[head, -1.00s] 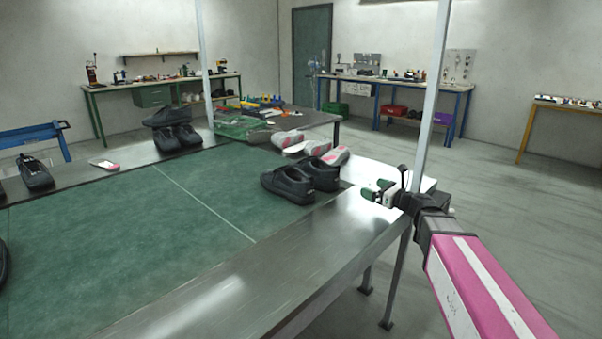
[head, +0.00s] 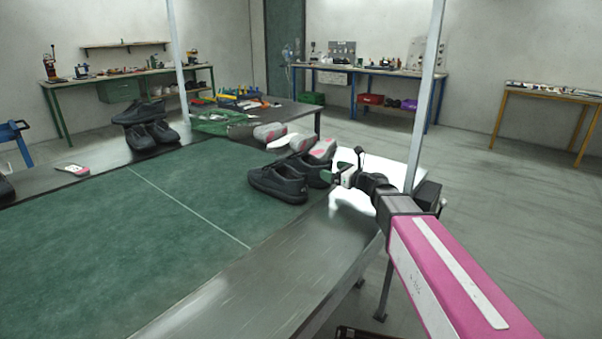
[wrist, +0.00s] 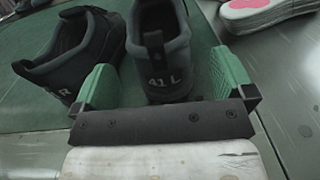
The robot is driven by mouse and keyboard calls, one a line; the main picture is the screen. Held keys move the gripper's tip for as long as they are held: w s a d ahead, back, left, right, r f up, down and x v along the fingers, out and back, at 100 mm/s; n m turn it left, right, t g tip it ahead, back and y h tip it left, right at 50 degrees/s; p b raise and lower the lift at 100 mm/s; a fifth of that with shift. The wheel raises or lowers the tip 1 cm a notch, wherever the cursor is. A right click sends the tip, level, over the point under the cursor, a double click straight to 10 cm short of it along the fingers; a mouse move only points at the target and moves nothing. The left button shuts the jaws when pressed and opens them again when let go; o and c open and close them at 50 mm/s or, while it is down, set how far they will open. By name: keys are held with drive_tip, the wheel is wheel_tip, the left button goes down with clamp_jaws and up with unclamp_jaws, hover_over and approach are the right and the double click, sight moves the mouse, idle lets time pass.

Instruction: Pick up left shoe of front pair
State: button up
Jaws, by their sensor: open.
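The front pair is two black shoes at the table's right end. The left shoe (head: 316,171) is partly behind the right shoe (head: 277,183) in the head view. In the wrist view, the left shoe (wrist: 161,42) shows its heel, marked "41 L", and the right shoe (wrist: 72,48) beside it shows an "R". My gripper (head: 340,178) is at the heel end of the pair. Its green fingers (wrist: 165,84) are open, and the left shoe's heel appears in the gap between them. The left finger overlaps the right shoe in view; contact cannot be told.
Pink-and-grey shoes (head: 298,143) lie just behind the front pair; one shows at the wrist view's upper right (wrist: 262,12). More black shoes (head: 148,128) stand at the back left. A pale upright post (head: 424,100) rises near my arm. The green mat (head: 150,230) is mostly clear.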

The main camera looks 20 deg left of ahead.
drive_tip(key=x, duration=0.5)
drive_tip(key=shift+a, duration=0.15)
drive_tip(key=shift+s, duration=0.1)
drive_tip(key=c, duration=1.2)
